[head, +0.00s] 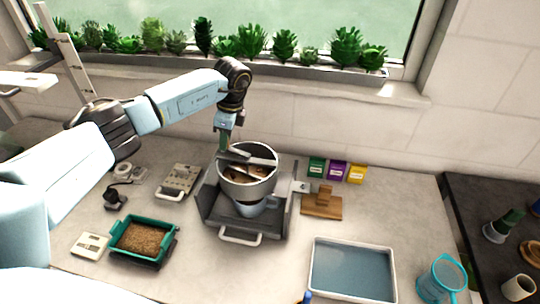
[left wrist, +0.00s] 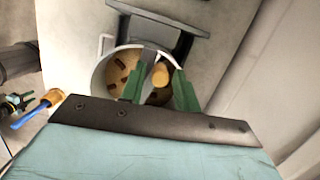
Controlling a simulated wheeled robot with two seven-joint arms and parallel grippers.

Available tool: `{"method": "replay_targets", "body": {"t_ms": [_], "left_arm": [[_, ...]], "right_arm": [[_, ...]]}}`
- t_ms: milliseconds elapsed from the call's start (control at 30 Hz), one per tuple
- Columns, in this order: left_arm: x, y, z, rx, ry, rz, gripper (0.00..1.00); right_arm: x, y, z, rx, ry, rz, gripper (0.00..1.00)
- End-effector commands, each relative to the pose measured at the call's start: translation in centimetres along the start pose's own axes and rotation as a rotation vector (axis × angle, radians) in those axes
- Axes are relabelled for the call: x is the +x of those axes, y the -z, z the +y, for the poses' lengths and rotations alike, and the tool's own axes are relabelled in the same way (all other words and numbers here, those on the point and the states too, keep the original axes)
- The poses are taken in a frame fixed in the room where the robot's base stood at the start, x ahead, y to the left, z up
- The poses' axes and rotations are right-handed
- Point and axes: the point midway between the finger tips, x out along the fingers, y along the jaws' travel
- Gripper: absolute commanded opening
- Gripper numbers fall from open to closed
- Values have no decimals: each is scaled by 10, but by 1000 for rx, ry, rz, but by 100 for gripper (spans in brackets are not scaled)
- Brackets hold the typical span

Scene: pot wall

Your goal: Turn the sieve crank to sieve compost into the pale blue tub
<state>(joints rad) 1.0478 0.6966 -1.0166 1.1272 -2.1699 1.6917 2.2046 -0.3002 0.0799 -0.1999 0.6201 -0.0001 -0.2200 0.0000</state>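The sieve is a round grey drum (head: 247,185) on a dark grey stand (head: 218,212) in the middle of the counter. Brown pieces and a pale bar show inside it. A pale blue tub (head: 253,208) shows partly under the drum; the rest is hidden. My left gripper (head: 232,148) points down at the drum's top. In the left wrist view my left gripper (left wrist: 158,90) has its green fingers apart, with a wooden crank knob (left wrist: 160,75) between them. Gaps show on both sides of the knob. My right gripper is not in view.
A green tray of brown grains (head: 142,238) stands at the left front. A white-rimmed basin (head: 352,268) and a turquoise jug (head: 441,279) stand at the right front. A wooden block (head: 322,204) and coloured packets (head: 336,170) lie right of the stand. Plants line the window sill.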

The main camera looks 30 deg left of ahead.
Motion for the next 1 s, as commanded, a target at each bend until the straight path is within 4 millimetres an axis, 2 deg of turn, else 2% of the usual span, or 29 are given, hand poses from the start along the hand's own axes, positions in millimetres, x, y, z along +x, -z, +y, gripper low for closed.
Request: {"method": "replay_targets", "body": {"t_ms": [533, 1000], "left_arm": [[-3, -1, 0, 1, 1, 0, 40], [-47, -10, 0, 1, 1, 0, 40]], "right_arm": [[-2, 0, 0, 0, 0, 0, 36], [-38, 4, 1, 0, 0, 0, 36]]}}
